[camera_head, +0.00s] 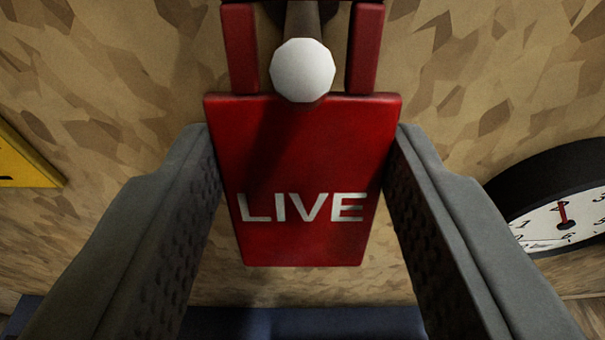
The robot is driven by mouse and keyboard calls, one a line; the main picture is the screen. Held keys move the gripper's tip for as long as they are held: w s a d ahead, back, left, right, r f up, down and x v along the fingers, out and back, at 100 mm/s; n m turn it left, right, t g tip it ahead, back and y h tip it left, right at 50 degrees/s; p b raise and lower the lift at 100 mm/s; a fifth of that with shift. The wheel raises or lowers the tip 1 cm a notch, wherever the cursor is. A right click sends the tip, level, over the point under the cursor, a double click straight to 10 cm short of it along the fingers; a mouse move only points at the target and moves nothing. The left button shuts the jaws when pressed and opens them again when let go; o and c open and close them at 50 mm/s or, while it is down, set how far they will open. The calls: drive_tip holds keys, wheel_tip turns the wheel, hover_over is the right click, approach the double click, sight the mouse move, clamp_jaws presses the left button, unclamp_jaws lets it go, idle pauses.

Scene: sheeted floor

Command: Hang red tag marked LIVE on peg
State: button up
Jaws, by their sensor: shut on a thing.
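The red tag (310,165) faces me upright, with LIVE in white letters across its lower half. My gripper (303,135) is shut on the tag, one grey finger against each side edge. Two red uprights of the tag's loop (363,50) rise from its top edge; the top of the loop is partly out of view. The peg (302,70) has a round white end and shows between the two uprights, just above and overlapping the tag's top edge. I cannot tell whether the loop rests on the peg.
A mottled tan board or wall (120,70) lies behind. A round dial with a black rim (545,175) and red needle is at the right. A yellow panel (22,165) is at the left edge. A dark blue surface (300,322) shows at the bottom.

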drive_tip(key=o, duration=1.2)
drive_tip(key=shift+c, duration=0.2)
drive_tip(key=shift+s, duration=0.1)
drive_tip(key=v, duration=1.6)
drive_tip(key=s+f, duration=0.3)
drive_tip(key=s, duration=0.6)
drive_tip(key=s+f, duration=0.3)
drive_tip(key=s, duration=0.7)
drive_tip(key=s+f+t, duration=0.1)
drive_tip(key=s+f, duration=1.4)
drive_tip(key=s, duration=0.3)
drive_tip(key=shift+f+t, duration=0.15)
drive_tip(key=shift+t, duration=0.25)
